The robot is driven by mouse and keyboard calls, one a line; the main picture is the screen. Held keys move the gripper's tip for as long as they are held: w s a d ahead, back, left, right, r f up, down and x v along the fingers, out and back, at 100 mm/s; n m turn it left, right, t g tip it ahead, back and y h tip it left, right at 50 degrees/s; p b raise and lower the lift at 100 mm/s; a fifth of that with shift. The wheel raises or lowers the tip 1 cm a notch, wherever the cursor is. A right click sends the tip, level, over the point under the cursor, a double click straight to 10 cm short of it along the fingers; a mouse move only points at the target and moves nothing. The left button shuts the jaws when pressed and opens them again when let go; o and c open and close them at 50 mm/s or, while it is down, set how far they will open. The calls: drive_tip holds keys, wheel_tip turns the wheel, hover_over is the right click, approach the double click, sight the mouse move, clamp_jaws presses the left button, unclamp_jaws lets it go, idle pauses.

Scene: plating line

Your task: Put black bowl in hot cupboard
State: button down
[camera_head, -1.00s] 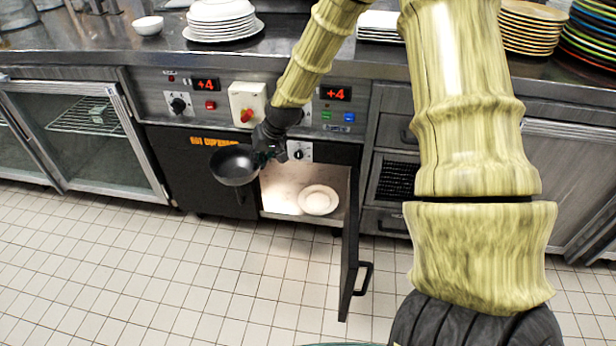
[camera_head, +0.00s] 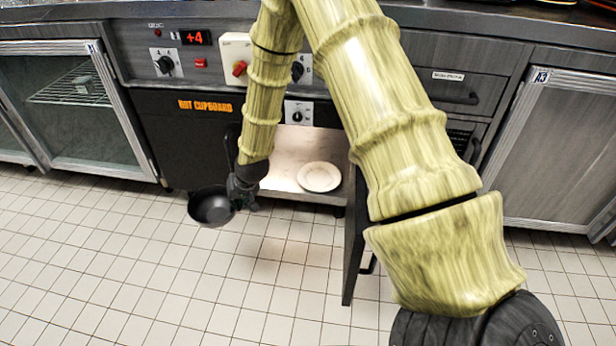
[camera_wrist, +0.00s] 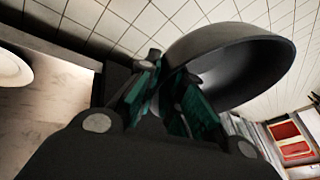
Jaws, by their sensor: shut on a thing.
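The black bowl (camera_head: 211,207) is held by its rim in my gripper (camera_head: 238,188), in front of the hot cupboard (camera_head: 190,130) and low over the floor. In the wrist view the bowl (camera_wrist: 235,60) fills the upper right, with my gripper's teal-lined fingers (camera_wrist: 165,95) shut on its near wall. The hot cupboard's right compartment is open, and its lit shelf (camera_head: 285,170) is left of the swung-out door (camera_head: 353,235). A white plate (camera_head: 319,177) lies on that shelf; it also shows at the left edge of the wrist view (camera_wrist: 12,68).
The open door sticks out toward me on the opening's right side. Glass-fronted cabinets (camera_head: 75,110) stand left, drawers (camera_head: 462,88) and another cabinet (camera_head: 580,140) right. The shelf is bare left of the plate. The tiled floor (camera_head: 250,280) in front is clear.

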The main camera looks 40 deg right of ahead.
drive_tip(key=d+f+m+h+b, duration=0.1)
drive_tip(key=d+f+m+h, duration=0.15)
drive_tip(key=d+f, duration=0.35)
drive_tip(key=d+f+m+g+h, duration=0.25)
drive_tip(key=d+m, duration=0.45)
drive_tip(key=d, duration=0.5)
drive_tip(key=d+f+m+g+h, duration=0.1)
drive_tip(key=d+f+m+h, duration=0.15)
drive_tip(key=d+m, duration=0.75)
drive_tip(key=n+b, duration=0.2)
drive_tip(key=b, duration=0.5)
approach(289, 179)
drive_tip(key=d, duration=0.1)
drive_tip(key=d+y, duration=0.1)
drive_tip(key=shift+w+d+r, duration=0.1)
drive_tip(key=shift+w+d, duration=0.2)
drive_tip(key=shift+d, duration=0.05)
drive_tip(key=shift+w+f+b, duration=0.1)
drive_tip(key=shift+f+b, duration=1)
drive_tip(key=shift+f, duration=0.55)
drive_tip(key=shift+f, duration=0.1)
drive_tip(key=c, duration=1.6)
unclamp_jaws()
drive_tip(key=shift+o, duration=0.2)
